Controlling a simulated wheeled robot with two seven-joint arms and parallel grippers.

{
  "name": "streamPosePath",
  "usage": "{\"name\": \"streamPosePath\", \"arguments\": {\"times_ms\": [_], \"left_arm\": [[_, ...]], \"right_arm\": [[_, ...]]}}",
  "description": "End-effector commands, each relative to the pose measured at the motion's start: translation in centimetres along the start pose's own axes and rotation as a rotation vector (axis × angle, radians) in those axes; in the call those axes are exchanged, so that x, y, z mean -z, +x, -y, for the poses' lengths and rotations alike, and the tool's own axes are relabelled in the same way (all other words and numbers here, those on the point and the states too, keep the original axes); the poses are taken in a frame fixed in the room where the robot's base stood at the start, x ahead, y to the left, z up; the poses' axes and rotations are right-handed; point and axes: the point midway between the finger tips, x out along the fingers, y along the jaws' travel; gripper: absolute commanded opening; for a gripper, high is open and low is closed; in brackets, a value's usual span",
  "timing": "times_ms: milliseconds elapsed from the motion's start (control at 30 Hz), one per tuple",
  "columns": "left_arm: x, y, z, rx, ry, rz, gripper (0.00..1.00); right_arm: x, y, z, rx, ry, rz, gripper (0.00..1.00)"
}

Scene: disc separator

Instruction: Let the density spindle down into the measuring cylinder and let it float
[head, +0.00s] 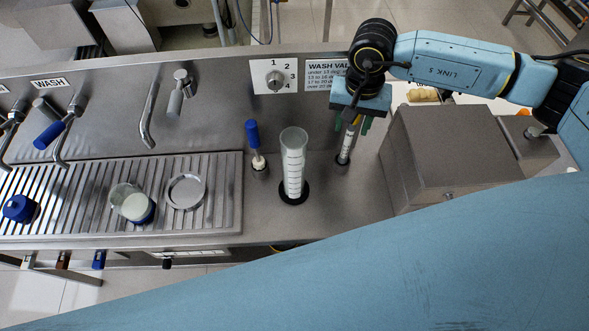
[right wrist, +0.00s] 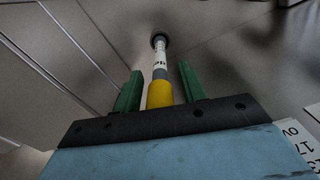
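The density spindle (head: 347,143) stands nearly upright in a small dark holder at the back right of the steel counter. In the right wrist view it shows a yellow end (right wrist: 160,94), a grey band and a white marked part. My right gripper (head: 353,124) is above it, pointing down. Its green fingers (right wrist: 160,88) are on either side of the yellow end, with a visible gap on each side. The clear measuring cylinder (head: 293,160), with marked scale, stands upright on a dark base left of the spindle. My left gripper is out of view.
A blue-handled brush (head: 253,138) stands in a holder left of the cylinder. A steel box (head: 450,155) stands close to the right of the spindle. A draining surface (head: 100,213) with a cup (head: 130,200) and a round dish (head: 185,191) lies left. Taps (head: 150,115) line the back panel.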

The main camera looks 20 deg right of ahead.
Motion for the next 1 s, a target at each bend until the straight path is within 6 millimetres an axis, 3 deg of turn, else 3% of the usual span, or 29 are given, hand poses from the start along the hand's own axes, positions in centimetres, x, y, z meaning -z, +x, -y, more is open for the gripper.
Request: {"name": "streamPosePath", "arguments": {"times_ms": [33,300,533,1000], "left_arm": [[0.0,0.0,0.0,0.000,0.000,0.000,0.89],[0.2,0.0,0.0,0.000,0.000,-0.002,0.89],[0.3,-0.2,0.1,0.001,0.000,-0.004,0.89],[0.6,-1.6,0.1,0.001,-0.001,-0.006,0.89]], "right_arm": [[0.0,0.0,0.0,0.000,0.000,0.000,0.34],[0.0,0.0,0.0,0.000,0.000,0.000,0.00],[0.0,-0.6,0.0,0.001,0.000,-0.001,0.00],[0.0,-3.8,0.0,0.000,0.000,0.000,0.00]]}}
